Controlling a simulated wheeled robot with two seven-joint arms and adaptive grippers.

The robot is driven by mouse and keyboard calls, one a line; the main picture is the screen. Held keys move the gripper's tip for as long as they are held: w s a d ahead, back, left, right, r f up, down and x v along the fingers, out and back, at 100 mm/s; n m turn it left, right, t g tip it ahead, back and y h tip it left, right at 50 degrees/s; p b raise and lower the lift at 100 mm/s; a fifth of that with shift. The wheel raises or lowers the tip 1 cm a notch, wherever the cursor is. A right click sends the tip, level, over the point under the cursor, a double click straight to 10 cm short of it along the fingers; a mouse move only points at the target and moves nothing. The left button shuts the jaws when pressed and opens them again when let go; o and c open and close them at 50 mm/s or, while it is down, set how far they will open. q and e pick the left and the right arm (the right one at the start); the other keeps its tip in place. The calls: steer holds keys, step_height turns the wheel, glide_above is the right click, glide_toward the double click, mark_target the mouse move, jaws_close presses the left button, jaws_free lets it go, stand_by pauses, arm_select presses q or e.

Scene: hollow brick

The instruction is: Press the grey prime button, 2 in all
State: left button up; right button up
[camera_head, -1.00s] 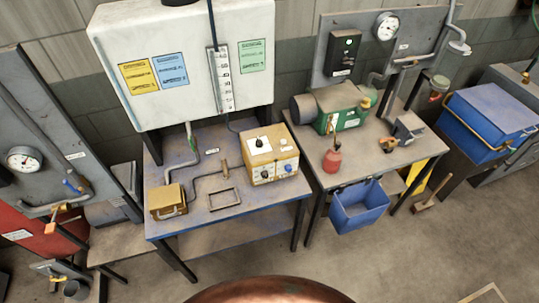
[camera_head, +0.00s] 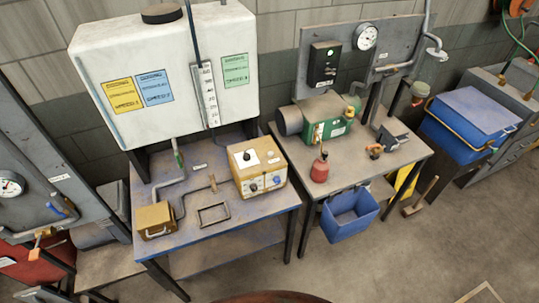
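No clearly grey prime button can be made out at this size. A tan control box (camera_head: 259,172) on the left bench has a black knob (camera_head: 247,156) on top and black and blue knobs on its front. A green pump unit (camera_head: 333,129) sits on the right bench, with small controls on its end too small to tell. A black switch box (camera_head: 325,65) with a green light is on the grey panel behind it. Neither of my grippers is in view.
A white tank (camera_head: 170,60) stands behind the left bench (camera_head: 240,215). A red oil can (camera_head: 320,170) is on the right bench, with a blue bin (camera_head: 350,212) hanging in front. A blue chest (camera_head: 472,118) stands at right. The floor (camera_head: 400,260) in front is mostly clear.

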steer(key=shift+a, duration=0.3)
